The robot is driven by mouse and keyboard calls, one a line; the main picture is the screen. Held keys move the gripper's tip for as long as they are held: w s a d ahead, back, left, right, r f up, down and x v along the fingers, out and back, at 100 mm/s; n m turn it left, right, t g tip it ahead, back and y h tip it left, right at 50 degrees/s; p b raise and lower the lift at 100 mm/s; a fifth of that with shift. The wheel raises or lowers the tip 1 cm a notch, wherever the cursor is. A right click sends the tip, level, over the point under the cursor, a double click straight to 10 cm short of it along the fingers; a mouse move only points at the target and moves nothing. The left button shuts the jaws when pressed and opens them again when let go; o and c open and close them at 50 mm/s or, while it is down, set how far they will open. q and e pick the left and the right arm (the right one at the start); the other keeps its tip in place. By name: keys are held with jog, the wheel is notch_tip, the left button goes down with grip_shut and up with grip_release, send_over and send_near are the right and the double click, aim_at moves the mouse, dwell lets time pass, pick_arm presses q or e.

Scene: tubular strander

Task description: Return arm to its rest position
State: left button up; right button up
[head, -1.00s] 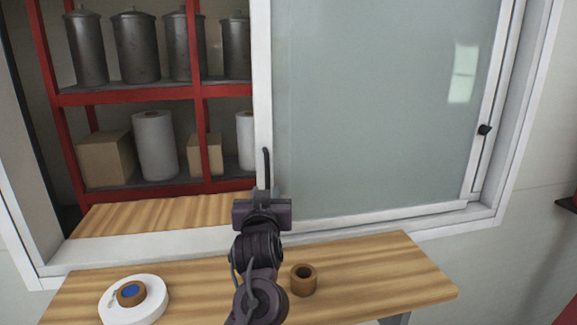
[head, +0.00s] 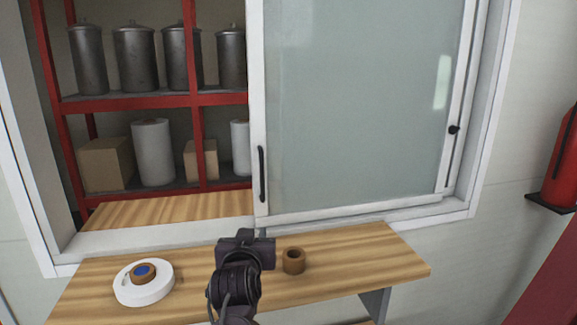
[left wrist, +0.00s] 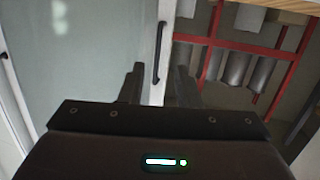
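My left arm comes up from the bottom middle of the head view, with its gripper (head: 246,238) over the wooden counter, below the window handle. In the left wrist view the two fingers of this gripper (left wrist: 159,84) stand apart with nothing held between them. The black handle (head: 262,174) on the sliding window's white frame is apart from the gripper in the head view. In the left wrist view the handle (left wrist: 161,52) shows beyond the gap between the fingers. My right gripper is in neither view.
The wooden counter (head: 340,262) holds a brown cup (head: 293,262) close right of my arm and a white round plate (head: 140,295) with a small brown cup at left. The sliding window pane (head: 360,110) covers the right side. Red shelves (head: 130,102) stand behind the opening.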

pick_arm(q)
jog(key=s+a+f+m+g+h, duration=0.1)
jog(key=s+a+f+g, duration=0.2)
jog(key=s+f, duration=0.55)
jog(key=s+a+f+g, duration=0.3)
jog(key=s+f+g, duration=0.1)
jog(key=s+f, duration=0.4)
jog(key=s+a+f+m+g+y, duration=0.1)
jog(key=s+a+f+g, duration=0.25)
jog(key=s, duration=0.55)
jog(key=s+a+f+g, duration=0.2)
jog(key=s+f, duration=0.2)
jog(key=s, duration=0.5)
notch_tip(320, 180, down, 32)
jog(key=s+g, duration=0.2)
jog(key=s, duration=0.1)
jog(key=s+a+f, duration=0.1)
jog(key=s+f, duration=0.7)
jog(key=s, duration=0.1)
jog(key=s+a+f, duration=0.2)
jog(key=s+f, duration=0.6)
jog(key=s, duration=0.1)
jog(key=shift+s+a+m, duration=0.25)
jog(key=shift+a+m, duration=0.05)
jog(key=shift+g, duration=0.25)
